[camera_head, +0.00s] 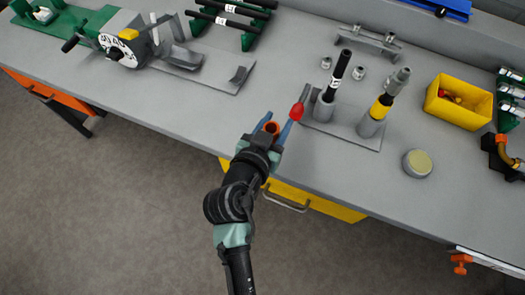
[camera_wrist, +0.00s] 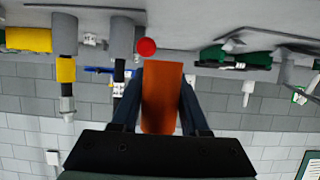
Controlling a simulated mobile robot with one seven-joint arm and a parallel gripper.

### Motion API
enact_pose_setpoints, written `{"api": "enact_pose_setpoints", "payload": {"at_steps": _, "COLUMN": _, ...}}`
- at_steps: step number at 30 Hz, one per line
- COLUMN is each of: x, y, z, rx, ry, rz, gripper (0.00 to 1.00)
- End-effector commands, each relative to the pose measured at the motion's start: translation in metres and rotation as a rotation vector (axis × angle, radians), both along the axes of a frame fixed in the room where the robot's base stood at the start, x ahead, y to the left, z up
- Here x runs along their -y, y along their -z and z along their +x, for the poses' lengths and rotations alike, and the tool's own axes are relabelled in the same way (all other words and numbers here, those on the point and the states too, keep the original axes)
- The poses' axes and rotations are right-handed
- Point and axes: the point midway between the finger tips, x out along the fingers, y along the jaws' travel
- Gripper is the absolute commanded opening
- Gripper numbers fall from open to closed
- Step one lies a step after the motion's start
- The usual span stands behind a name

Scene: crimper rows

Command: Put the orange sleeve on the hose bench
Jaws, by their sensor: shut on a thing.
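The orange sleeve (camera_head: 271,127) is a short tube held upright or nearly so between the blue fingers of my gripper (camera_head: 275,124). In the wrist view the sleeve (camera_wrist: 163,97) fills the gap between the two dark fingers (camera_wrist: 160,92). My gripper is shut on it at the front edge of the long grey bench (camera_head: 215,110). From these views I cannot tell the height of the sleeve above the bench top. The sleeve's lower part is hidden by my gripper in the head view.
Beyond stands a grey plate (camera_head: 343,134) with two hose posts. A yellow bin (camera_head: 459,103) and a round tin (camera_head: 417,163) are right. A crimper (camera_head: 122,48) is left. Bare bench lies left of my gripper.

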Motion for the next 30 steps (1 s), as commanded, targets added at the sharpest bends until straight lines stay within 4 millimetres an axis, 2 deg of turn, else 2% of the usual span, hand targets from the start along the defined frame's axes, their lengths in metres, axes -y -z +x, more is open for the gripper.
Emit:
{"api": "enact_pose_setpoints", "payload": {"at_steps": 1, "x": 0.0, "y": 0.013, "z": -0.001, "rx": -0.006, "ry": -0.002, "rz": -0.003, "gripper": 0.0}}
{"api": "enact_pose_setpoints", "payload": {"at_steps": 4, "x": 0.0, "y": 0.033, "z": -0.001, "rx": -0.005, "ry": -0.003, "rz": -0.003, "gripper": 0.0}}
{"api": "enact_pose_setpoints", "payload": {"at_steps": 11, "x": 0.0, "y": 0.056, "z": 0.0, "rx": -0.002, "ry": -0.002, "rz": -0.001, "gripper": 0.0}}
{"api": "enact_pose_setpoints", "payload": {"at_steps": 16, "x": 0.0, "y": 0.081, "z": 0.0, "rx": -0.002, "ry": -0.002, "rz": -0.002, "gripper": 0.0}}
{"api": "enact_pose_setpoints", "payload": {"at_steps": 30, "x": 0.0, "y": 0.091, "z": 0.0, "rx": 0.0, "ry": -0.001, "rz": -0.001, "gripper": 0.0}}
